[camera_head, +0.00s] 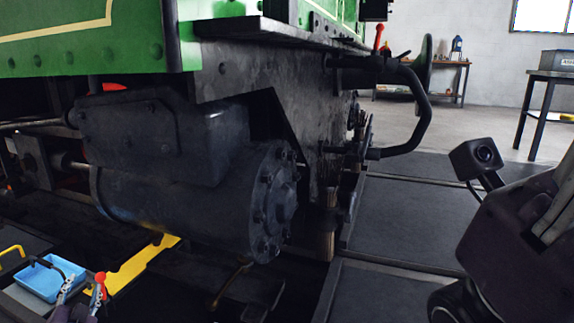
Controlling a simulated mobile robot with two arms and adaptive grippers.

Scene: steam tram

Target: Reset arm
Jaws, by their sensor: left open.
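My left gripper (81,293) shows at the bottom left corner. Only its two fingertips and a little of its body are in view. The fingers are apart with nothing between them, just right of a small blue tray (38,280). A red knob (100,277) shows at the right fingertip; I cannot tell whether they touch. At the right edge is a large dark part of my right arm with a small box-shaped camera. The right gripper's fingers are not visible.
The steam tram's black cylinder (200,190) and green body (90,50) fill the left and middle. A black curved pipe (425,115) juts right. Dark floor plates (405,220) lie clear between tram and right arm. A table (545,90) and workbench (450,70) stand behind.

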